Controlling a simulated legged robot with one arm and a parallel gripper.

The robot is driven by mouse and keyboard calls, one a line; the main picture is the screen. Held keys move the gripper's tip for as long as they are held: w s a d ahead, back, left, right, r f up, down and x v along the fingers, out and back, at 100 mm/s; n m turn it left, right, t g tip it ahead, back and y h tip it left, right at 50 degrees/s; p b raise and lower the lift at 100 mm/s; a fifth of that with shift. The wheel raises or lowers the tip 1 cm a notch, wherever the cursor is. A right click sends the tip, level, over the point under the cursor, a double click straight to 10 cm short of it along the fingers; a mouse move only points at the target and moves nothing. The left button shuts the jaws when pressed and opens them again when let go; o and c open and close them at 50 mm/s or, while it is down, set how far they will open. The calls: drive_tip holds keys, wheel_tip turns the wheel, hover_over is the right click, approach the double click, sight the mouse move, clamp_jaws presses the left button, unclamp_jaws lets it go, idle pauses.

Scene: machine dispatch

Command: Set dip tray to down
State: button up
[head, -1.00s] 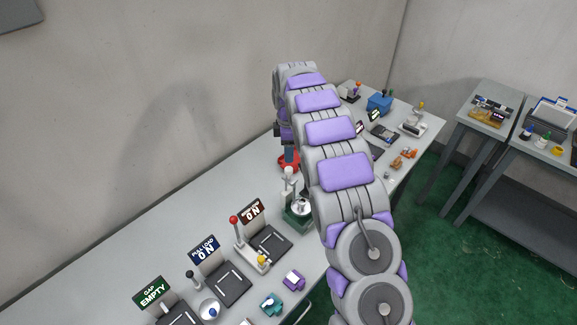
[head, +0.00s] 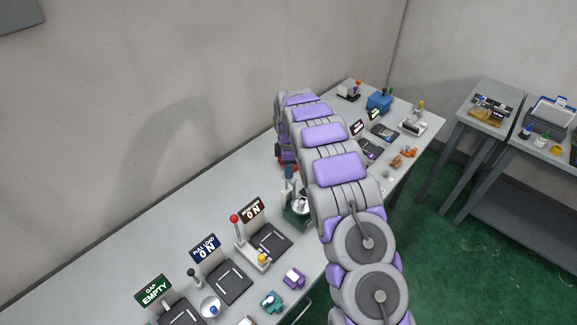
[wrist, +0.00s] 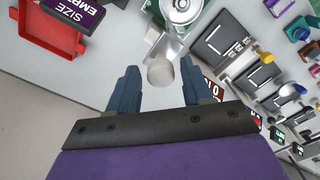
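A device with a green base (head: 297,217) and a round silver dish stands on the long bench beside my arm. The dish (wrist: 181,8) shows at the top of the wrist view. A grey lever with a pale rounded knob (wrist: 160,72) sticks out from this device toward my gripper. No label names the dip tray, so I cannot tell for certain that this is it. My gripper (wrist: 159,63) is open, its two blue fingers on either side of the knob. I see gaps on both sides, and cannot tell the depth between them. My arm partly hides the device in the head view.
A red tray (wrist: 50,42) lies on the bench beside a SIZE sign (wrist: 72,12). A red-knobbed lever (head: 235,219) stands close to the device.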

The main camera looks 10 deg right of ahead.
sight(289, 180)
clamp_jaws()
idle(0.3)
wheel_tip(289, 180, down, 7)
drive_tip(key=shift+f+b, duration=0.15)
drive_tip(key=shift+b, duration=0.85)
drive_tip(key=shift+c, duration=1.3)
unclamp_jaws()
drive_tip(key=shift+s, duration=0.1)
drive_tip(key=o, duration=0.5)
drive_tip(key=shift+w, duration=0.2)
drive_tip(key=shift+c, duration=0.2)
drive_tip(key=shift+s, duration=0.15)
